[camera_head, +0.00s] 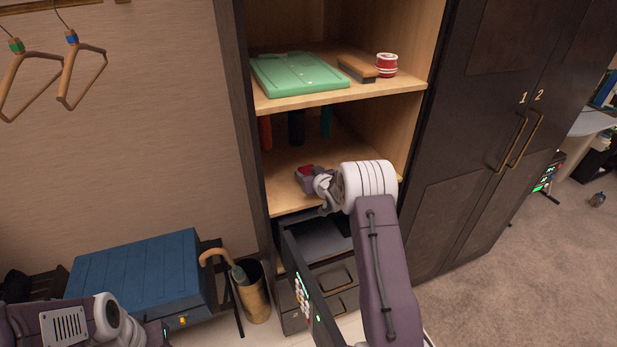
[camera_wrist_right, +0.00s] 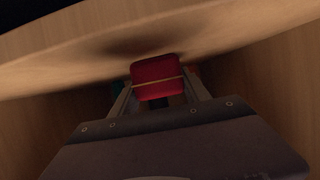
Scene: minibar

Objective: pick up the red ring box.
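The red ring box (camera_wrist_right: 155,78), with a thin gold band, sits between the two fingers of my right gripper (camera_wrist_right: 158,92) in the right wrist view. The fingers lie against its sides. In the head view only a small red patch of the box (camera_head: 306,170) shows at the tip of my right gripper (camera_head: 312,178). That gripper is over the middle shelf (camera_head: 285,195), below the upper shelf. Whether the box touches the shelf is hard to tell. My left arm shows at the lower left of the head view, but its fingers are not visible.
The upper shelf (camera_head: 268,104) holds a green board (camera_head: 298,73), a brush (camera_head: 357,68) and a red-and-white round tin (camera_head: 386,65). Dark and coloured upright things stand behind on the middle shelf. An open safe door (camera_head: 312,290) is below my right arm. Closed wardrobe doors (camera_head: 480,120) stand right.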

